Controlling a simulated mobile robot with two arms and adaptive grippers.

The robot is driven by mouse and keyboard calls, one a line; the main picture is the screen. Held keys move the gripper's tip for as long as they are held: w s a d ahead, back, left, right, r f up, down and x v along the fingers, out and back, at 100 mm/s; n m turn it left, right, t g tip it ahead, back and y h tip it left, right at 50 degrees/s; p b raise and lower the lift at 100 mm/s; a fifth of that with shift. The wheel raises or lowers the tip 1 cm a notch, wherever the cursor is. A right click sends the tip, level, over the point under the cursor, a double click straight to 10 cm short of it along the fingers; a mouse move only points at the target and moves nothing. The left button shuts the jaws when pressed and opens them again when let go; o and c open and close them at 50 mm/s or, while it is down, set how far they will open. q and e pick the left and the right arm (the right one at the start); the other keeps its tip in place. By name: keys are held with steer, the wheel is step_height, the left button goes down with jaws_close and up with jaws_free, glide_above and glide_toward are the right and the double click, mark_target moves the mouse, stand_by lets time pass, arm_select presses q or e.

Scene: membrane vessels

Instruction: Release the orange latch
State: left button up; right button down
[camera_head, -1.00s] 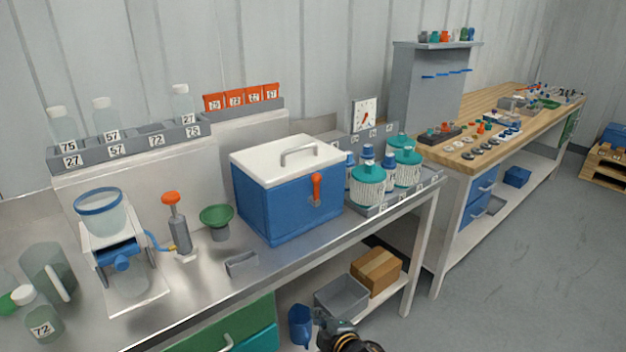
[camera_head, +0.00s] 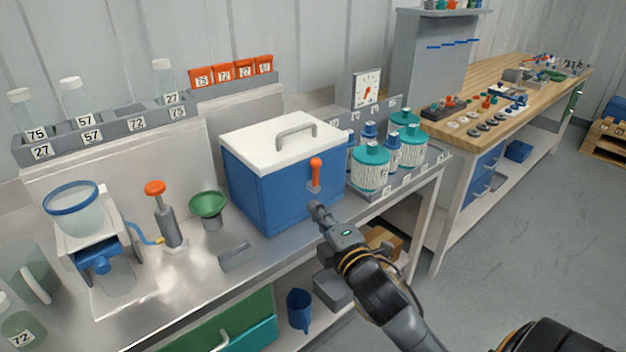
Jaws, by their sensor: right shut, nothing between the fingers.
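The orange latch (camera_head: 316,172) is on the front face of a blue cooler box (camera_head: 262,190), towards its right side. The box has a closed white lid (camera_head: 270,146) with a grey handle on top. The latch stands upright, its top near the lid's edge. My right gripper (camera_head: 317,207) is shut and empty. It appears just below the latch in the picture, in front of the box; a small gap shows between its tip and the latch. My left gripper is not in view.
White and teal vessels (camera_head: 370,168) stand just right of the box on a grey tray. A green funnel (camera_head: 208,205) and an orange-topped pump (camera_head: 163,210) stand to the left. A small grey block (camera_head: 235,256) lies near the bench's front edge.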

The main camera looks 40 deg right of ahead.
mark_target(316, 176)
steer(key=w+d, duration=0.1)
steer(key=w, duration=0.2)
steer(key=w+d+p, duration=0.1)
steer(key=w+d, duration=0.1)
steer(key=w, duration=0.1)
steer(key=w+d+p, duration=0.1)
steer(key=w, duration=0.2)
steer(key=shift+w+d, duration=0.2)
steer(key=shift+w, duration=0.1)
steer(key=shift+d, duration=0.55)
steer(key=shift+p, duration=0.3)
steer(key=shift+d+r+p, duration=0.1)
steer(key=shift+r+p, duration=0.05)
steer(key=shift+p, duration=0.2)
steer(key=shift+d+m, duration=0.1)
steer(key=shift+m, duration=0.2)
